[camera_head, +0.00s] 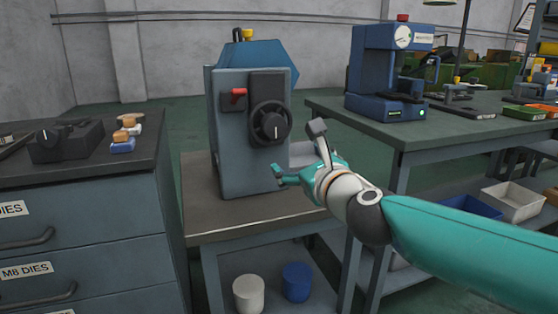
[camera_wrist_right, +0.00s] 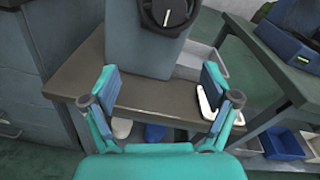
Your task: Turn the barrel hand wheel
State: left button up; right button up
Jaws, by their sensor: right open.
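The barrel hand wheel (camera_head: 271,123) is a dark round wheel with a central knob and a white line. It sits on the front of a grey-blue machine (camera_head: 232,160) on a low bench. In the right wrist view the wheel (camera_wrist_right: 168,14) shows at the top edge, partly cut off. My right gripper (camera_head: 297,153) is open and empty, in front of the machine, below and right of the wheel and apart from it. In the wrist view the open fingers (camera_wrist_right: 161,88) stand wide apart over the bench. My left gripper is not in view.
A drawer cabinet (camera_head: 85,230) stands left, and a bench with a blue press (camera_head: 375,75) stands right. A pale tray (camera_wrist_right: 206,62) lies beside the machine.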

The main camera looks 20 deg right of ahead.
aim_at(277, 129)
jog(key=shift+m+t, duration=0.4)
jog(key=shift+m, duration=0.3)
jog(key=w+p, duration=0.1)
jog(key=w, duration=0.3)
jog(key=w+r+p, duration=0.1)
jog(key=w, duration=0.4)
jog(key=w+r+p, duration=0.1)
jog(key=w, duration=0.4)
jog(key=shift+w+r, duration=0.1)
jog(key=shift+w, duration=0.15)
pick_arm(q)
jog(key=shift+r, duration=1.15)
pick_arm(e)
jog(key=shift+w+a, duration=0.1)
jog(key=shift+w, duration=0.5)
jog(key=c, duration=1.2)
jog(key=shift+o, duration=0.2)
jog(key=shift+d, duration=0.2)
